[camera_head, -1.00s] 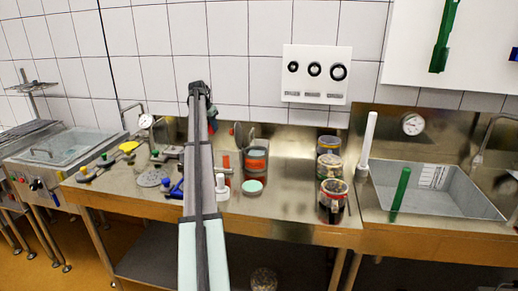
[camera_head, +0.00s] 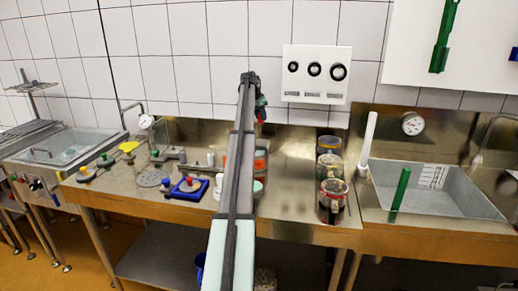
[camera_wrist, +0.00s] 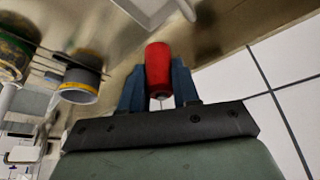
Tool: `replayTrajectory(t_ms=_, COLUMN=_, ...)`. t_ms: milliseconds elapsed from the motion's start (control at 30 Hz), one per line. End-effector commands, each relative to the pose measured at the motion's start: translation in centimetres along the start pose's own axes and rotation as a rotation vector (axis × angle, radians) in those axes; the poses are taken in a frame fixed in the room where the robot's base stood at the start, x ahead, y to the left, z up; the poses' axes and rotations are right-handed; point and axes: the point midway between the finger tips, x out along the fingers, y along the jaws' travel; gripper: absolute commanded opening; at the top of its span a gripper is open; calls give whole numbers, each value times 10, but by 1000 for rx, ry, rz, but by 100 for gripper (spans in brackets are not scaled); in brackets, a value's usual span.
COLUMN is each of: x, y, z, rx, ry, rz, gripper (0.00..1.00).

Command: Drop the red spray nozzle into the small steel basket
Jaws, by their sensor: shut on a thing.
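My gripper (camera_wrist: 158,88) is shut on the red spray nozzle (camera_wrist: 158,68); its two blue fingers press it from both sides in the wrist view. In the head view my gripper is at the far end of the arm, raised over the back of the steel counter in front of the tiled wall, and a small patch of red shows there. I cannot pick out the small steel basket for sure. A pale, mesh-like round thing (camera_head: 264,279) shows below the counter, partly hidden by my arm.
Tins and a jar (camera_head: 332,200) stand right of my arm, with bare counter between. A sink (camera_head: 440,190) with a green-handled tool (camera_head: 400,188) lies farther right. A blue tray (camera_head: 188,192) and several small tools are left.

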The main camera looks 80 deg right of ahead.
Motion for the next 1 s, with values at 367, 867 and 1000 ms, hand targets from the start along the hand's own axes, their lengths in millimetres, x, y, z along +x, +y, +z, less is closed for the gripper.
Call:
replayTrajectory(t_ms=367, x=30, y=0, z=14, rx=-2, ry=-1, rz=1, gripper=0)
replayTrajectory(t_ms=867, x=52, y=0, z=22, rx=-1, ry=0, rz=0, gripper=0)
replayTrajectory(t_ms=1000, x=52, y=0, z=22, rx=-1, ry=0, rz=0, gripper=35)
